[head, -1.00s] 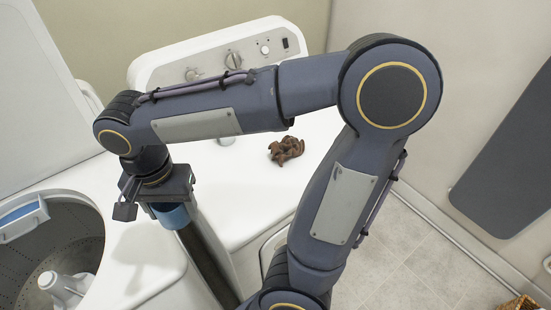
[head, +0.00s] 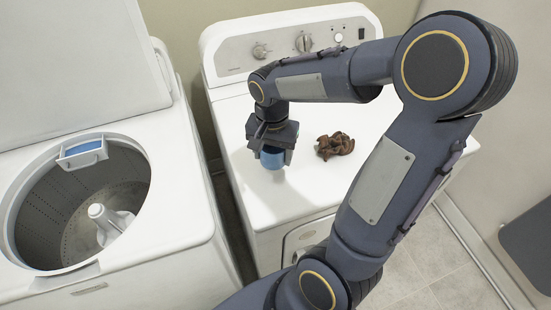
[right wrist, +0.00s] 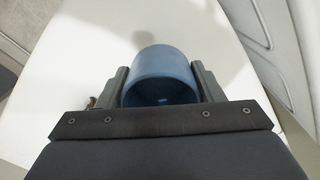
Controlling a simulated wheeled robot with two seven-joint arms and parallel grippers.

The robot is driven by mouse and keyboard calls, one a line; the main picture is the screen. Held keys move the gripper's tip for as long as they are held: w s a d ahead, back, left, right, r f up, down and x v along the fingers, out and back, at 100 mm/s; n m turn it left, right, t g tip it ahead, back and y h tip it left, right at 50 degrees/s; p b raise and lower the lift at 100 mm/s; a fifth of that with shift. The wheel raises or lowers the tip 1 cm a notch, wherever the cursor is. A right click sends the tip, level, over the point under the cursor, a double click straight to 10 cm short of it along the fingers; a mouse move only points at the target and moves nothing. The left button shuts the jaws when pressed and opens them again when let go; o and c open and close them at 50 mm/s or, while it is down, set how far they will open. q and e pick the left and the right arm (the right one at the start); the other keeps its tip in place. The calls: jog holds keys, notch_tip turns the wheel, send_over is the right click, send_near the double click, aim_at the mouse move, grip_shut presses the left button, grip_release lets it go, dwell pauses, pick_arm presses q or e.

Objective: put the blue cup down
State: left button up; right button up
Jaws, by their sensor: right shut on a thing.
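The blue cup (head: 272,160) is between the fingers of my right gripper (head: 272,150), over the white top of the dryer-like machine (head: 290,195). In the right wrist view the cup (right wrist: 165,72) sits between both fingers of the right gripper (right wrist: 160,88), which is shut on it. The cup is close to the white top; I cannot tell whether it touches it. The upper part of the cup is hidden by the gripper in the head view. My left gripper is not in view.
A brown crumpled cloth (head: 335,145) lies on the white top, right of the cup. An open top-loading washer (head: 185,235) with its tub stands at the left, with a narrow gap between the machines. The white top in front of the cup is clear.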

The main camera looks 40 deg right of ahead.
aim_at(275, 161)
jog(key=shift+w+d+f, duration=0.15)
jog(key=shift+d+f, duration=0.3)
jog(key=shift+f, duration=0.1)
jog(key=shift+w+d+f, duration=0.1)
jog(key=shift+d+f, duration=0.05)
jog(key=shift+f, duration=1.55)
jog(key=shift+f, duration=0.1)
jog(key=shift+f+b, duration=0.15)
jog(key=shift+b, duration=0.15)
jog(key=o, duration=0.9)
jog(key=shift+o, duration=0.2)
